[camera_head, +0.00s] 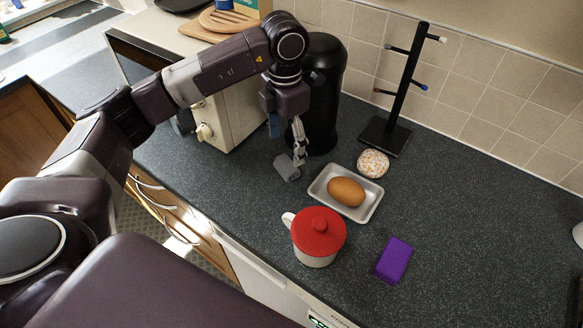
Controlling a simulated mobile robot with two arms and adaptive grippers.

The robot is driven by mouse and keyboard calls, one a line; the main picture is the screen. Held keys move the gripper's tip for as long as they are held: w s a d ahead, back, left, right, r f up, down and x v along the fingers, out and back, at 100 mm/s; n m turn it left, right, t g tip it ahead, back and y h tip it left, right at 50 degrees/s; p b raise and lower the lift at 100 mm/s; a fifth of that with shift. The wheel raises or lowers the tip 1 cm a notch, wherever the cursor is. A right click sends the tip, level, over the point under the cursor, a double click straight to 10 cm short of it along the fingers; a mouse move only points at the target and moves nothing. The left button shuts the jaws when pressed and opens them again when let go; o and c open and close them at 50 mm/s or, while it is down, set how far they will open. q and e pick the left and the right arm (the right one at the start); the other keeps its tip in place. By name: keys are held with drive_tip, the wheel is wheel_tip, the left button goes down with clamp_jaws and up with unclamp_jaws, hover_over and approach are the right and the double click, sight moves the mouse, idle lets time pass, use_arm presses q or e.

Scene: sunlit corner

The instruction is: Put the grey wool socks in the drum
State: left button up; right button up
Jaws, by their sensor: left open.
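I see no grey wool socks that I can make out for sure, and no drum opening. My left gripper (287,160) is open and points down, low over the dark worktop between the black bin-like canister and the foam tray. A small grey piece at its lower end looks like a fingertip; I cannot tell it from a separate thing. A white appliance front with a small lit display (318,321) shows below the counter edge at the bottom; its drum is hidden. My right gripper is not in view.
The worktop (460,230) holds a black canister (325,85), a mug tree (402,95), a round speckled item (373,163), a tray (367,212) with a brown potato-like item (346,191), a red-lidded mug (318,235) and a purple block (394,260). The right side is mostly clear.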

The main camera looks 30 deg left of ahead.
sight(288, 161)
use_arm(q)
drive_tip(key=shift+f, duration=0.4)
drive_tip(key=shift+s+f+p, duration=0.2)
drive_tip(key=shift+f+p, duration=0.35)
drive_tip(key=shift+f, duration=0.2)
drive_tip(key=shift+f+p, duration=0.3)
drive_tip(key=f, duration=0.1)
drive_tip(key=f+p, duration=0.1)
drive_tip(key=f, duration=0.1)
drive_tip(key=shift+w+d+f+p, duration=0.15)
drive_tip(key=shift+w+f+p, duration=0.15)
drive_tip(key=shift+f+p, duration=0.1)
drive_tip(key=shift+f, duration=0.45)
drive_tip(key=c, duration=1.1)
drive_tip(key=shift+o, duration=0.2)
drive_tip(key=shift+r, duration=0.15)
